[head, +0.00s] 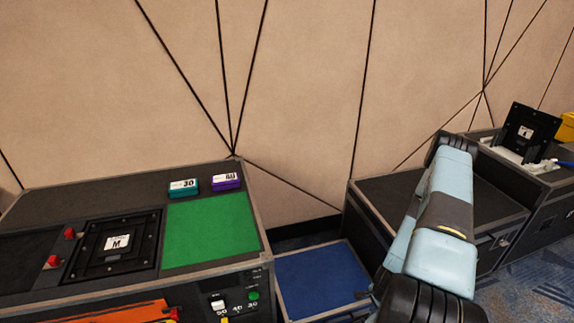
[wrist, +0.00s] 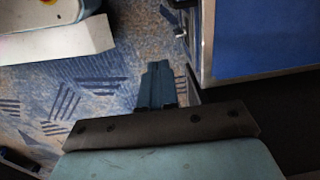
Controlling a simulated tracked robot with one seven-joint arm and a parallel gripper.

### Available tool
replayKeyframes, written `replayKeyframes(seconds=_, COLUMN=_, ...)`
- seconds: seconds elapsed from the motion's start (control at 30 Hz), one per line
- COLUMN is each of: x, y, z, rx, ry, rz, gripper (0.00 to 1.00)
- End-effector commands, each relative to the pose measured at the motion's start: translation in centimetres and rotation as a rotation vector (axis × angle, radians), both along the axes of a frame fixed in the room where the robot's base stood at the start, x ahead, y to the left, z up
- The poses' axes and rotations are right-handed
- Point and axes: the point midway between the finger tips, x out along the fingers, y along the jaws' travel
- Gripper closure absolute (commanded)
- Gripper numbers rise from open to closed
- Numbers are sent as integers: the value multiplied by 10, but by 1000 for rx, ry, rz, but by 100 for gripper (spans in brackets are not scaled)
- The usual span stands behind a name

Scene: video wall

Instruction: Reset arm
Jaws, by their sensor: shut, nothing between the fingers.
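My gripper (wrist: 160,86) shows in the wrist view as two blue-grey fingers pressed together, shut and empty. It hangs over the patterned carpet, left of a case with a blue top (wrist: 265,40). In the head view my blue-grey arm (head: 440,225) is folded at the right, in front of a dark case. Its fingers cannot be made out there.
A case at left carries a green mat (head: 210,230), a teal box (head: 184,188), a purple box (head: 227,181) and a black panel marked M (head: 117,243). A low blue surface (head: 322,281) lies between cases. A tilted black panel (head: 527,132) stands far right.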

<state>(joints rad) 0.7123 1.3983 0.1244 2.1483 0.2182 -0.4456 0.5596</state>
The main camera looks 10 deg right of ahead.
Motion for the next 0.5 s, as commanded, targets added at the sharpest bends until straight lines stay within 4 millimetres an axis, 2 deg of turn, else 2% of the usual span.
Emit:
replayKeyframes(seconds=0.17, x=18, y=-7, z=21, rx=-8, ry=-15, rz=36, gripper=100)
replayKeyframes(seconds=0.5, x=86, y=-22, z=121, rx=-35, ry=-67, rz=207, gripper=100)
